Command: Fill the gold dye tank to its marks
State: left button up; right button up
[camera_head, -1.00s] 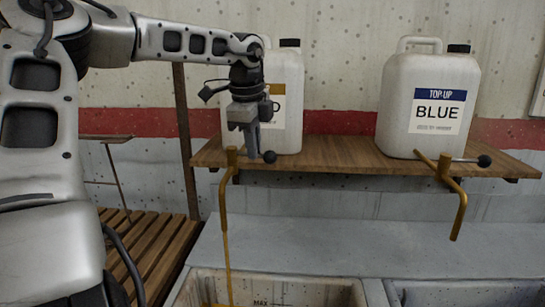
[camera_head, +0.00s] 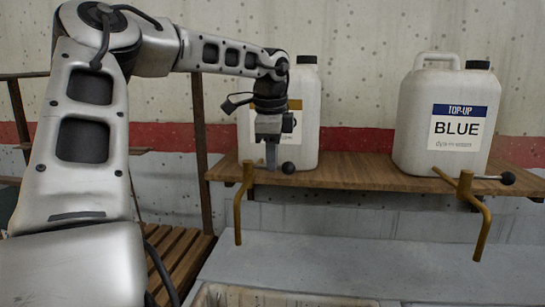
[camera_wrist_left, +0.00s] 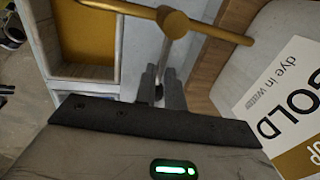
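The white gold dye jug (camera_head: 305,115) stands on the wooden shelf, its label partly hidden by my left arm. Below it is its brass tap (camera_head: 247,180), with a black-knobbed lever (camera_head: 288,167) pointing right; no stream falls from the spout. My left gripper (camera_head: 271,165) is at this lever. In the left wrist view its fingers (camera_wrist_left: 160,92) lie close on both sides of the lever rod. The gold tank's rim (camera_head: 225,290) shows at the bottom edge. The left wrist view shows yellow dye (camera_wrist_left: 88,35) inside the tank; its marks cannot be read. My right gripper is out of view.
A white BLUE jug (camera_head: 445,110) stands on the right of the shelf (camera_head: 355,170), with its own brass tap (camera_head: 466,190) and lever. A grey ledge (camera_head: 330,262) lies below. A slatted wooden bench (camera_head: 180,255) is at left.

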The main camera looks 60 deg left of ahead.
pick_arm(q)
jog(key=o, duration=0.4)
jog(key=shift+c, duration=0.2)
notch_tip(320, 180, up, 16)
jog(key=s+d+p, duration=0.1)
jog(key=s+d, duration=0.1)
jog(key=shift+d+f, duration=0.15)
